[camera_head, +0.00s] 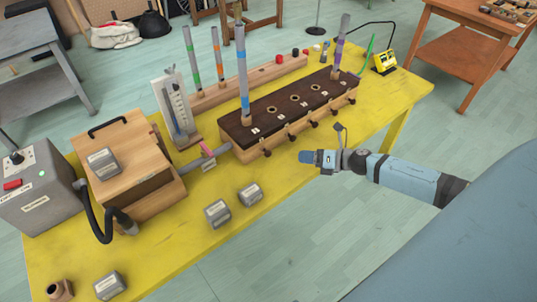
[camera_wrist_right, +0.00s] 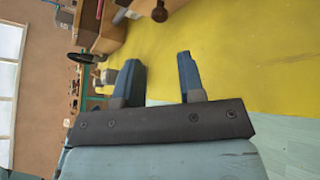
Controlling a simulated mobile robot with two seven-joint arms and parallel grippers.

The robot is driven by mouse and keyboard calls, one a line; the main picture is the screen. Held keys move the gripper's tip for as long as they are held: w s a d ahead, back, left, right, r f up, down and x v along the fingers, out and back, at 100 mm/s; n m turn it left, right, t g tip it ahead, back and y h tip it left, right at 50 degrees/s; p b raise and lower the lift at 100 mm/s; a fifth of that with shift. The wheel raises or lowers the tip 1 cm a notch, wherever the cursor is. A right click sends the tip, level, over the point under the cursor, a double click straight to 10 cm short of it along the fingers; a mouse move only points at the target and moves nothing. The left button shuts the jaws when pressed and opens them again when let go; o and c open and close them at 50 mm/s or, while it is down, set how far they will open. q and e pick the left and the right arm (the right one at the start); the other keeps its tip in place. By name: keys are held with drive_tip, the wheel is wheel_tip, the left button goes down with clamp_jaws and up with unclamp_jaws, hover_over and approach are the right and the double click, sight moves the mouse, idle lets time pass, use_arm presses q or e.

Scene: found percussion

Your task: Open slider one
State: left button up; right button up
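A long wooden box with a dark top (camera_head: 285,104) stands on the yellow table. Several small dark slider knobs stick out along its front side, the nearest one (camera_head: 267,154) at the left end. I cannot read which slider is number one. My right gripper (camera_head: 310,158) hovers in front of the box, to the right of the nearest knob and apart from it. In the right wrist view its two blue fingers (camera_wrist_right: 160,82) stand apart with nothing between them. A small part of wooden furniture shows at the top of that view. My left gripper is not in view.
Striped tubes (camera_head: 243,72) stand upright in the box. Grey weights (camera_head: 218,213) lie in front on the yellow table (camera_head: 185,262). A wooden bellows box (camera_head: 140,180) and a grey machine (camera_head: 35,195) with a black hose stand left. The table right of the weights is clear.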

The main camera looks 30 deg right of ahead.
sight(270, 154)
drive_tip(key=p+x, duration=0.1)
drive_tip(key=x, duration=1.2)
drive_tip(key=shift+w+a, duration=0.15)
drive_tip(key=shift+a, duration=0.1)
